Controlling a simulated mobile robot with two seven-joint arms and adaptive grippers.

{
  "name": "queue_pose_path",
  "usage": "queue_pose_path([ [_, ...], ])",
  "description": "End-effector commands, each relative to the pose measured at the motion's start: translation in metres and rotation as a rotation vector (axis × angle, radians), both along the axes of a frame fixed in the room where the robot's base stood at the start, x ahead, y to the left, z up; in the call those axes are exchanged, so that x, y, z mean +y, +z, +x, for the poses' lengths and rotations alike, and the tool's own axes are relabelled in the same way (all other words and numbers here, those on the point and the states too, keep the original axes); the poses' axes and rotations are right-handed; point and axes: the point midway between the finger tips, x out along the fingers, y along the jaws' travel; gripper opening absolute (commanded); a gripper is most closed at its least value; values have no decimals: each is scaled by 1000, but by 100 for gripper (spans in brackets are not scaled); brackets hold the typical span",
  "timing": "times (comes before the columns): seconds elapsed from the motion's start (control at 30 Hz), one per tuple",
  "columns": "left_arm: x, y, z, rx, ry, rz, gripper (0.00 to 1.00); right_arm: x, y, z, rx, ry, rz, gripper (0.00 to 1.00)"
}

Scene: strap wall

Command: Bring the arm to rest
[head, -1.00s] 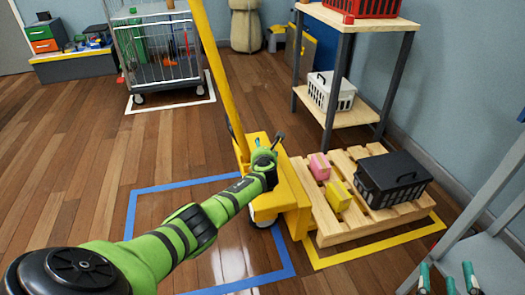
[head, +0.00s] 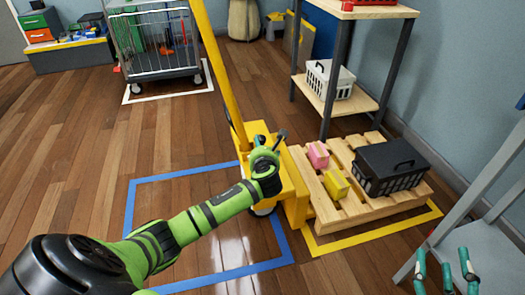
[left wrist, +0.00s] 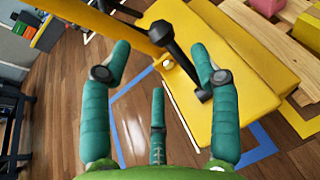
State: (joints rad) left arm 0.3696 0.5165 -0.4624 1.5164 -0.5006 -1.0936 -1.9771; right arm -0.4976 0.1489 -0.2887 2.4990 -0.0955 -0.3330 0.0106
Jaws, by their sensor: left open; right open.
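My left arm reaches in from the lower left of the head view. Its gripper (head: 266,142) is at the yellow pallet jack (head: 295,205), in front of its body. In the left wrist view the teal fingers (left wrist: 160,85) are spread apart with nothing between them. A black lever (left wrist: 185,60) on the yellow jack lies just beyond them, near the right finger; whether they touch is unclear. My right gripper (head: 445,268) shows only as spread teal fingers at the bottom right of the head view, empty.
A wooden pallet (head: 345,212) on the jack's right carries a black crate (head: 390,168), a pink block (head: 318,154) and a yellow block (head: 336,184). A shelf (head: 335,106) stands behind it and a grey stand (head: 480,245) at right. The floor at left is open.

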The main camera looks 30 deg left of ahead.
Motion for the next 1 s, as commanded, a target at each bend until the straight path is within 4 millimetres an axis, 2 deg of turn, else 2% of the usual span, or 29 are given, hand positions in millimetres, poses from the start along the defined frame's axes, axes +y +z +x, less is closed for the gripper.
queue_pose_path([
  [0.2, -8, 5, -11, 2, 1, 1, 61, 0, 0, 0, 0, 0, 0, 56],
  [0.77, -9, 5, -12, -1, -1, -4, 61, 0, 0, 0, 0, 0, 0, 56],
  [0.87, -23, -1, -14, -28, -15, -68, 61, 0, 0, 0, 0, 0, 1, 56],
  [0.97, -62, -14, -24, -110, -49, -270, 61, 0, 0, 0, 0, 0, 0, 56],
  [1.0, -85, -20, -30, -156, -61, -397, 61, 0, 0, 0, 0, 0, 0, 56],
])
